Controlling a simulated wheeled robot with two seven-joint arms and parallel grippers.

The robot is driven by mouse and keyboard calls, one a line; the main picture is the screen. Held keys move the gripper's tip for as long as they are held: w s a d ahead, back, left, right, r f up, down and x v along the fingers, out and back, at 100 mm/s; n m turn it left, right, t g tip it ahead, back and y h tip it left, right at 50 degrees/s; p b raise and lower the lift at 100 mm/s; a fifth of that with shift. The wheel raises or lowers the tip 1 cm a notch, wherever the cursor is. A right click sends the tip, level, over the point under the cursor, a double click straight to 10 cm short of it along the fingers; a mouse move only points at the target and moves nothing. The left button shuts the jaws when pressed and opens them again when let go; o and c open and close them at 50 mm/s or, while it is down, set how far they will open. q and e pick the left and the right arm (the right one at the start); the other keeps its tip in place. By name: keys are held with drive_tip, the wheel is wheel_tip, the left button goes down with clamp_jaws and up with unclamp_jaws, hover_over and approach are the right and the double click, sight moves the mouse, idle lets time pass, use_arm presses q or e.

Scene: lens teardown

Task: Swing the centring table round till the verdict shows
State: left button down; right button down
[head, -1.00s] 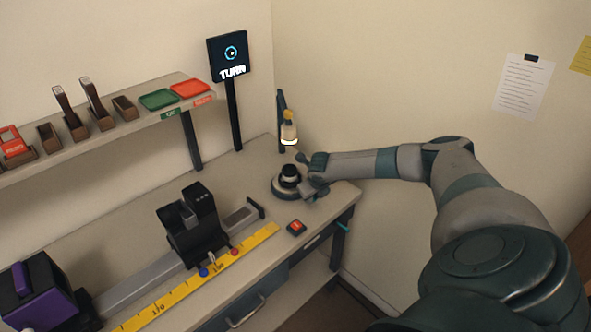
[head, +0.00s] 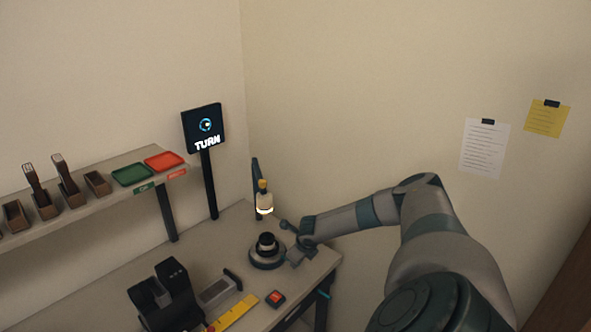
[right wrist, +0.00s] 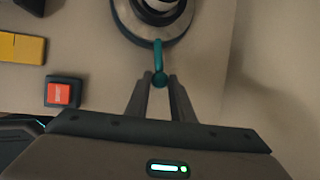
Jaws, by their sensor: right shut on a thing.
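The centring table (head: 267,259) is a round dark base at the bench's right end, with a black and white cylindrical piece on top. In the right wrist view its rim (right wrist: 122,22) shows at the top, with a teal handle (right wrist: 158,55) sticking out towards me. My right gripper (right wrist: 159,82) is shut on the ball end of this handle; in the head view it (head: 288,253) is at the table's right side. A dark screen (head: 204,128) on a post reads "TURN" under a ring symbol. My left gripper is in neither view.
A lamp-like head (head: 264,202) on a post stands above and behind the table. A red button (head: 275,298) sits in front of it, also seen in the right wrist view (right wrist: 60,93). A yellow ruler (head: 234,312) and a black block-shaped device (head: 165,296) lie to the left.

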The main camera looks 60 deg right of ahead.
drive_tip(key=c, duration=1.5)
unclamp_jaws()
drive_tip(key=shift+c, duration=0.2)
drive_tip(key=shift+r, duration=0.1)
drive_tip(key=b+v, duration=0.3)
drive_tip(key=v, duration=1.4)
drive_tip(key=shift+s, duration=0.2)
drive_tip(key=shift+a, duration=0.15)
